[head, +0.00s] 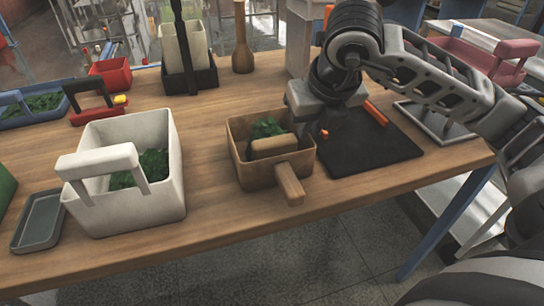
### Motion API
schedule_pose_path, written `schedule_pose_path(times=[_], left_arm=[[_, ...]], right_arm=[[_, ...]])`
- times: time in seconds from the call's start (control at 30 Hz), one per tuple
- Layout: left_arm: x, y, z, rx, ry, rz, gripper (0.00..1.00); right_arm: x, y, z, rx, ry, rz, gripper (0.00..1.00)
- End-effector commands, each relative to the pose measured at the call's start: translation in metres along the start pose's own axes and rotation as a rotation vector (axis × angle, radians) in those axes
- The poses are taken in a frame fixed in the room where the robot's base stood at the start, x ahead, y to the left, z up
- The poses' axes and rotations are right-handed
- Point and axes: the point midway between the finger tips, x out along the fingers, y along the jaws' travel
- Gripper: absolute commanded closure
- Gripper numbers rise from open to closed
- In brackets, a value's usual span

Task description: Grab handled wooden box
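The handled wooden box (240,165) stands upright on the wooden table near its front edge. Green leafy bits lie inside it, and a short wooden handle (290,185) sticks out toward the front. Another wooden bar (272,145) lies across its inside. My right gripper (304,108) comes in from the right and is near the box's back right corner, over the black board's back left part. I cannot tell if it touches the box. Its fingers are not clearly visible, so its opening cannot be read. My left gripper is out of view.
A white handled box (155,210) with greens stands to the left, with a grey tray (40,222) beside it. A black board (385,148) with orange pieces lies right of the wooden box. A black caddy (190,78) and wooden bottle (242,50) stand behind. Table between the boxes is clear.

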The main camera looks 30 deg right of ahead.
Motion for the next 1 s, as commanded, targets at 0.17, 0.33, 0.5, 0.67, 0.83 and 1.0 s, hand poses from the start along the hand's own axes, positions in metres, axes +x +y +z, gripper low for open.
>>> schedule_pose_path(times=[0.17,0.33,0.5,0.67,0.83,1.0], left_arm=[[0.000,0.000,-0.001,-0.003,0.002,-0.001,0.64],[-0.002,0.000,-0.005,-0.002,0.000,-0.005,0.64],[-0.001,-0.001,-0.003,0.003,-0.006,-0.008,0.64],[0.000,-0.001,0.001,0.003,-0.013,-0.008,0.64],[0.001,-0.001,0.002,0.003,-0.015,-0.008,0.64],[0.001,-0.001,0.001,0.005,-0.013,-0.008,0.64]], right_arm=[[0.011,-0.001,0.000,0.000,0.001,-0.001,0.85],[0.034,-0.002,0.002,0.001,0.006,-0.002,0.85],[0.056,-0.002,0.002,0.000,0.003,0.000,0.85],[0.061,-0.002,0.002,-0.001,-0.001,0.000,0.85],[0.060,-0.002,0.002,-0.001,-0.001,0.001,0.97],[0.059,-0.002,0.003,0.000,-0.004,0.002,1.00]])
